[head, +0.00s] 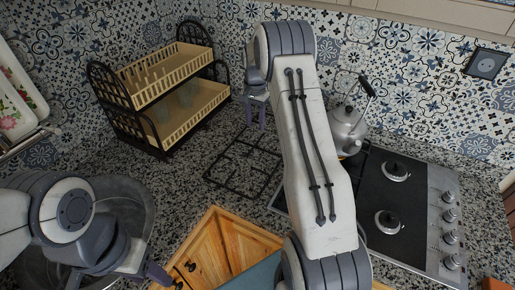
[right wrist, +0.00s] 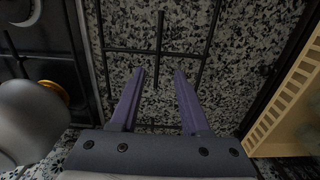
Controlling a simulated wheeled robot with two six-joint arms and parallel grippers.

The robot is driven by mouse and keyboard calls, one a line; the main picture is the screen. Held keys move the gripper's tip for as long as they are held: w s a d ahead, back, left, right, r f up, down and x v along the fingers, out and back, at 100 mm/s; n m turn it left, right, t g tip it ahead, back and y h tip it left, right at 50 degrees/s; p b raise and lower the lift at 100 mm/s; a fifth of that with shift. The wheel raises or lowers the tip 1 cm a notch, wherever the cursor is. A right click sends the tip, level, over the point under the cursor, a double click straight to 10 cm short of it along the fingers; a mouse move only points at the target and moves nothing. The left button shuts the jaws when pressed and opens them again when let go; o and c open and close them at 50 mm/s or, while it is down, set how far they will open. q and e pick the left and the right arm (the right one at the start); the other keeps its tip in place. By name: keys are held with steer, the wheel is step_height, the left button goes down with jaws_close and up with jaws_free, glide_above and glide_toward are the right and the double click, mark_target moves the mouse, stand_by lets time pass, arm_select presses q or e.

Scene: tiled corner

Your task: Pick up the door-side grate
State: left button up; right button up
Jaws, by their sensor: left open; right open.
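A black wire grate (head: 243,168) lies flat on the granite counter, between the dish rack and the cooktop. It is the only loose grate I can make out, and my right arm hides part of the area beside it. My right gripper (head: 255,110) points down near the far end of the grate. In the right wrist view its jaws (right wrist: 160,74) are apart and empty, with a bar of the grate (right wrist: 160,48) showing between and beyond the fingertips. I see no contact. My left gripper (head: 158,273) is low at left, over the sink side, away from the grate.
A two-tier dish rack (head: 165,143) stands left of the grate, close to my right gripper. A kettle (head: 347,122) stands at the back of the cooktop (head: 415,207). A wooden cabinet door (head: 232,248) shows in front, and a sink (head: 135,192) lies at left.

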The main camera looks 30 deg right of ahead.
mark_target(256, 143)
step_height(256, 143, down, 3)
steer(key=shift+f+p, duration=0.1)
steer(key=shift+p, duration=0.25)
steer(key=shift+s+f+p, duration=0.15)
steer(key=shift+f+p, duration=0.4)
steer(key=shift+f, duration=0.1)
step_height(256, 143, down, 4)
steer(key=shift+d+r+p, duration=0.1)
steer(key=shift+r+p, duration=0.1)
steer(key=shift+p, duration=0.6)
steer(key=shift+f, duration=0.3)
jaws_close()
steer(key=shift+r, duration=0.15)
